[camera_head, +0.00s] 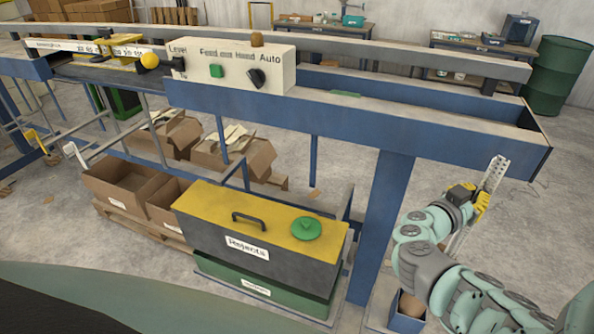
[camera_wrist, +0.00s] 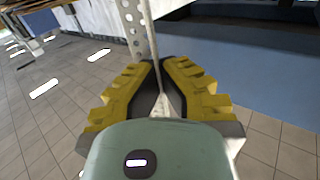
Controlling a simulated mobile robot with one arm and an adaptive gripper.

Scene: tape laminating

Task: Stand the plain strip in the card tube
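My gripper (camera_head: 480,203) has yellow fingers and is at the right of the head view, beyond the right end of the blue frame's leg. It is shut on a long pale strip (camera_head: 495,174), which stands steeply with its top leaning right. The strip shows rows of holes near its top, so it does not look plain there. In the wrist view the fingers (camera_wrist: 159,64) close around it, and the holed part of the strip (camera_wrist: 138,30) rises beyond them. A brown round-looking piece (camera_head: 411,304), possibly the card tube, sits low in a blue holder, partly hidden by my arm.
The blue conveyor frame (camera_head: 350,115) runs across the view, with its leg (camera_head: 385,215) left of my arm. A yellow-lidded Rejects bin (camera_head: 290,225) stands left of that leg. Open cardboard boxes (camera_head: 125,185) stand farther left. Bare floor lies to the right.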

